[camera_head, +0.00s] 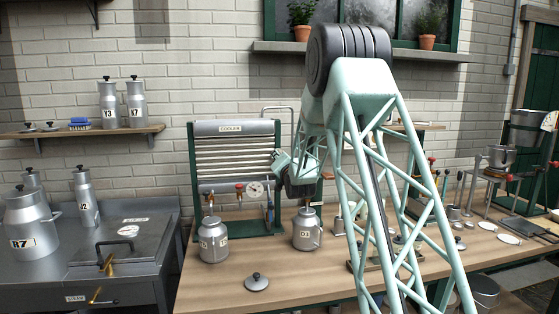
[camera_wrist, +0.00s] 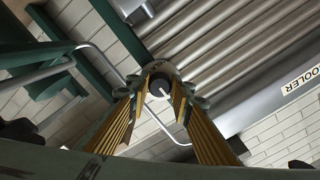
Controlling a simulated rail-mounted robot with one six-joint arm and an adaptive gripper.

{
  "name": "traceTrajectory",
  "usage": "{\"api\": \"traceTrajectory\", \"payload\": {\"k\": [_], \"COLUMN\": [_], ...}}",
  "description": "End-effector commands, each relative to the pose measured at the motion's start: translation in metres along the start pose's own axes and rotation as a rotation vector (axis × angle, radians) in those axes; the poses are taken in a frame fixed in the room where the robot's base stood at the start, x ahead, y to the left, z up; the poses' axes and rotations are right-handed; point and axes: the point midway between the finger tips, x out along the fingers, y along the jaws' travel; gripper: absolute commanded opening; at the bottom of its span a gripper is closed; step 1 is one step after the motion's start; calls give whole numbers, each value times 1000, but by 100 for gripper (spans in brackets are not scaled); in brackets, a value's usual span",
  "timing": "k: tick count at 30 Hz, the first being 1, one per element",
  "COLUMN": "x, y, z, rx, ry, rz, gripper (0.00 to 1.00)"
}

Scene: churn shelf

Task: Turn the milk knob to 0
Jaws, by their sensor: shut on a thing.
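The cooler (camera_head: 232,152) stands against the brick wall, with a ribbed panel and a name plate; its ribs (camera_wrist: 215,45) also show in the wrist view. In the wrist view my gripper (camera_wrist: 159,98) is shut on a small round grey knob (camera_wrist: 157,72). One finger lies on each side of it, and a pale rod shows between the fingers. The knob's marking is too small to read, so its setting cannot be told. In the head view my arm's end is at the cooler's right edge and hides the knob.
Two cans, one marked D3 (camera_head: 307,230), and a lid (camera_head: 256,283) stand on the wooden bench. A bent pipe (camera_wrist: 95,60) runs close to my fingers.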

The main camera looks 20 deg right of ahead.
Motion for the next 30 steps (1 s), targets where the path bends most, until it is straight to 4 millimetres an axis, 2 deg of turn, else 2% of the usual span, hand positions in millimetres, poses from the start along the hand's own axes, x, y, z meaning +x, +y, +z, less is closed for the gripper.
{"api": "traceTrajectory", "payload": {"k": [10,11,15,30], "x": [0,0,0,-5], "y": [-1,-1,-1,0], "z": [-1,-1,-1,0], "rx": [-3,-3,-2,-2], "ry": [2,2,1,0], "rz": [-2,-2,-2,0], "gripper": [10,23,34,34]}}
